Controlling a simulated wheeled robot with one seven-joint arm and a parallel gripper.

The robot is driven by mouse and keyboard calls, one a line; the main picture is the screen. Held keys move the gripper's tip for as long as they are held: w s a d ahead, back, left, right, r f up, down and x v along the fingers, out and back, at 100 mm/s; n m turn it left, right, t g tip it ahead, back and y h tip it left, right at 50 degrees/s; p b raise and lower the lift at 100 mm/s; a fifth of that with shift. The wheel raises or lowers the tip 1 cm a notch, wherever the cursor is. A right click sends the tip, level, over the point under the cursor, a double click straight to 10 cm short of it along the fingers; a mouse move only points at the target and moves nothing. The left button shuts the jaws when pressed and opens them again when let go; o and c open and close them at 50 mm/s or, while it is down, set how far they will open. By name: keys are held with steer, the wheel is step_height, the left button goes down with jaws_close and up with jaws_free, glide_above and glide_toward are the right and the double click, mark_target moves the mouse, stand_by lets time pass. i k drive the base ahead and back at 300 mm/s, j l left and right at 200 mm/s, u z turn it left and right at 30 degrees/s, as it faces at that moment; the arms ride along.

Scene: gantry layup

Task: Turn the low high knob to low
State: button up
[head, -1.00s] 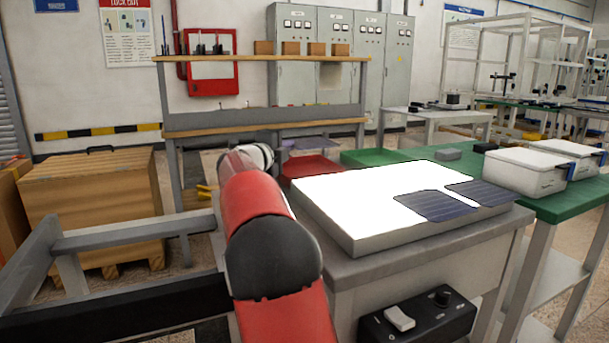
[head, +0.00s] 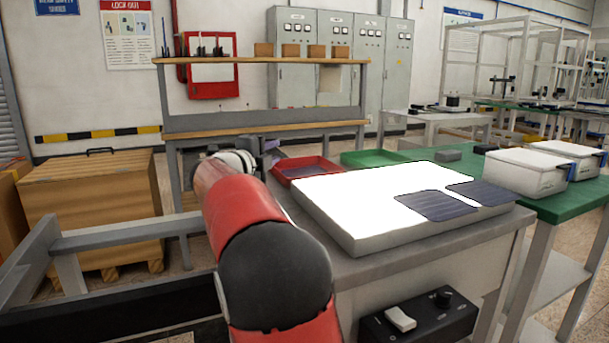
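A black control box (head: 418,322) is fixed low on the front of the grey table, at the bottom of the head view. A black round knob (head: 444,298) sits on its right part, and a white rocker switch (head: 401,318) sits on its left part. The knob's pointer and any low or high marks are too small to read. My red and dark grey arm rises at the left of the table, apart from the box. My gripper is not visible; the far end of the arm is hidden behind its own links.
A bright white light panel (head: 345,205) with two dark solar cells (head: 436,206) lies on the table. A red tray (head: 306,169) stands behind it. White lidded bins (head: 522,174) stand on a green table at right. A grey rail (head: 130,236) runs at left.

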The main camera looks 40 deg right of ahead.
mark_target(443, 299)
steer(key=k+j, duration=0.2)
steer(key=k, duration=0.3)
steer(key=k+j, duration=0.15)
steer(key=k, duration=0.3)
